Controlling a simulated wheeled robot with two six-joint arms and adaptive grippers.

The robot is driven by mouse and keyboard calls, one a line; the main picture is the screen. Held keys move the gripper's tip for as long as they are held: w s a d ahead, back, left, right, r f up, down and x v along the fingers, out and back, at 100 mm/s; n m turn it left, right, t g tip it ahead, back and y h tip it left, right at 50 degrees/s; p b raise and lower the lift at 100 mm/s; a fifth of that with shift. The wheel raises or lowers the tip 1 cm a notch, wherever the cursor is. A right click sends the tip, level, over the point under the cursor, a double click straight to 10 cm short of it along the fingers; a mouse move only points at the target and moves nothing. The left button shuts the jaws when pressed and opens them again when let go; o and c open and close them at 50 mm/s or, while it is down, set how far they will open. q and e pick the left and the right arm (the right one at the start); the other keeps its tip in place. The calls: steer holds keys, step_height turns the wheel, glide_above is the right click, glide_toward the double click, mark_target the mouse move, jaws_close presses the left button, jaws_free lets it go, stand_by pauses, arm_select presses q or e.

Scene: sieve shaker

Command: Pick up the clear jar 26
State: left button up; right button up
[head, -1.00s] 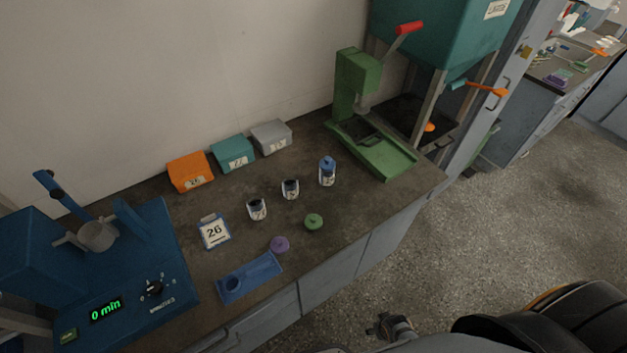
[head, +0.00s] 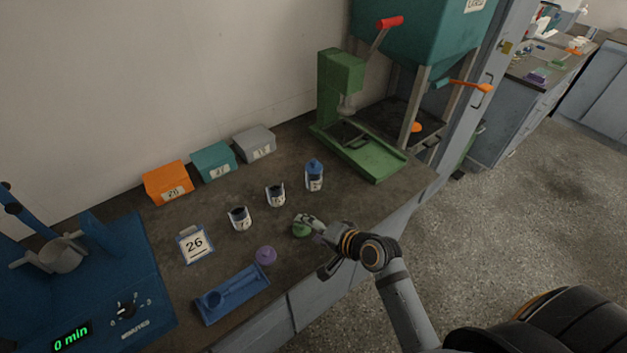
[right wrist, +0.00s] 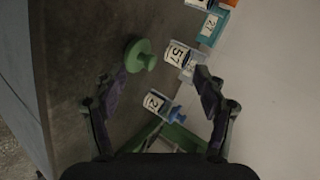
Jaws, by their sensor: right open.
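Three small clear jars with white labels and dark contents stand in a slanted row on the bench: a left jar (head: 239,219), a middle jar (head: 275,195) and a right jar with a blue lid (head: 314,177). I cannot read for sure which jar is 26. A card reading 26 (head: 195,244) stands left of them. My right gripper (head: 316,242) is open and empty above the bench's front part, by the green lid (head: 301,231). In the right wrist view, its open fingers (right wrist: 160,88) show with a jar labelled 57 (right wrist: 178,54) and the blue-lidded jar (right wrist: 156,102) beyond. My left gripper is out of view.
A purple lid (head: 265,255) and a blue tray (head: 232,293) lie near the front edge. Orange (head: 168,182), teal (head: 213,160) and grey boxes (head: 255,143) line the wall. A green press (head: 345,120) stands right, a blue shaker (head: 100,290) left.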

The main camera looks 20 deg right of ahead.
mark_target(315, 181)
steer(key=w+r+m+t, duration=0.1)
steer(key=w+m, duration=0.1)
steer(key=w+r+m+t, duration=0.1)
steer(key=w+m, duration=0.1)
steer(key=m, duration=0.1)
steer(key=w+r+m+t, duration=0.2)
steer(key=shift+a+m+y, duration=0.3)
steer(key=w+d+m+t+h, duration=0.4)
steer(key=w+d+m+h, duration=0.35)
steer(key=m, duration=1.25)
step_height(315, 181, down, 8)
steer(key=b, duration=0.8)
steer(key=shift+s+a+b, duration=0.1)
steer(key=shift+a+b, duration=0.05)
steer(key=shift+b, duration=0.15)
steer(key=shift+w+r+p, duration=0.2)
steer(key=shift+w+r, duration=0.05)
steer(key=shift+w, duration=0.25)
steer(key=shift+w+r+p, duration=0.2)
steer(key=shift+w+r, duration=0.05)
steer(key=shift+w, duration=0.25)
steer(key=shift+w+f, duration=0.2)
steer(key=shift+w, duration=0.35)
steer(key=w, duration=0.4)
steer(key=shift+w+d, duration=0.25)
steer(key=shift+s+r, duration=0.1)
steer(key=shift+r, duration=0.05)
steer(key=c, duration=1.4)
